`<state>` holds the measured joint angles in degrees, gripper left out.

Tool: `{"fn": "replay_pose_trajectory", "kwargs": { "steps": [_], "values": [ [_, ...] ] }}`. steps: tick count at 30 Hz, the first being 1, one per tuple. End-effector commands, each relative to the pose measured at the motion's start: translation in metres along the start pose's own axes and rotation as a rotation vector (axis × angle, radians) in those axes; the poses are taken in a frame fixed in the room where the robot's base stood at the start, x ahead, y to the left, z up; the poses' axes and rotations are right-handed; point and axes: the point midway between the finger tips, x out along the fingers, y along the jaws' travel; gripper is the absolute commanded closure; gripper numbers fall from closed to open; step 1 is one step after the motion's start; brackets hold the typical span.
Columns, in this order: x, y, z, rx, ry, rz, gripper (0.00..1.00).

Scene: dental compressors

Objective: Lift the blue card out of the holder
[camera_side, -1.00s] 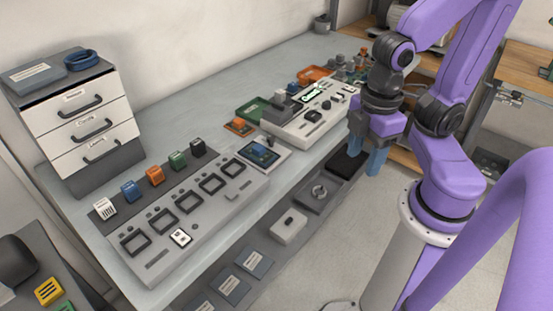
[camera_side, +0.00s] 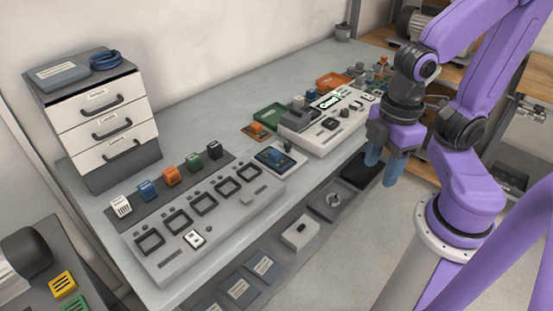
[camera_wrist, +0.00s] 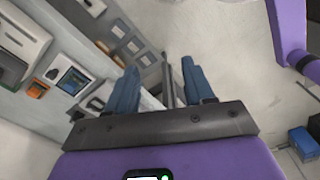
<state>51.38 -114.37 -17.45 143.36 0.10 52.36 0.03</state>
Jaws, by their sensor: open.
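A small blue card (camera_side: 147,190) stands upright in a dark strip-shaped holder (camera_side: 130,211) at the back of the grey panel. It sits in a row between a white card (camera_side: 121,206) and an orange card (camera_side: 172,176), with green and black ones further right. My gripper (camera_side: 381,167) hangs well to the right of the holder, beyond the bench's front edge. Its blue fingers are apart with nothing between them; the wrist view also shows the open gripper (camera_wrist: 158,64). I cannot make out the blue card in the wrist view.
A grey panel with several square frames (camera_side: 205,204) lies in front of the holder. A drawer cabinet (camera_side: 106,120) stands behind it at left. A small device with a blue screen (camera_side: 273,158) and a larger pale console (camera_side: 325,126) lie between holder and gripper.

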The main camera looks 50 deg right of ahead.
Motion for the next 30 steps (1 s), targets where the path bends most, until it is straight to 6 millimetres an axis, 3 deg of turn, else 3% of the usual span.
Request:
{"fn": "replay_pose_trajectory", "kwargs": {
  "steps": [7,9,19,23,30],
  "values": [
    [0.0,0.0,0.0,0.0,0.0,0.0,0.48],
    [0.0,0.0,0.0,0.0,0.0,0.0,0.38],
    [0.003,0.0,-0.004,0.013,0.009,-0.006,0.38],
    [0.017,-0.001,-0.024,0.073,0.061,-0.031,0.38],
    [0.059,0.013,-0.082,0.301,0.246,-0.067,0.38]
  ]
}}
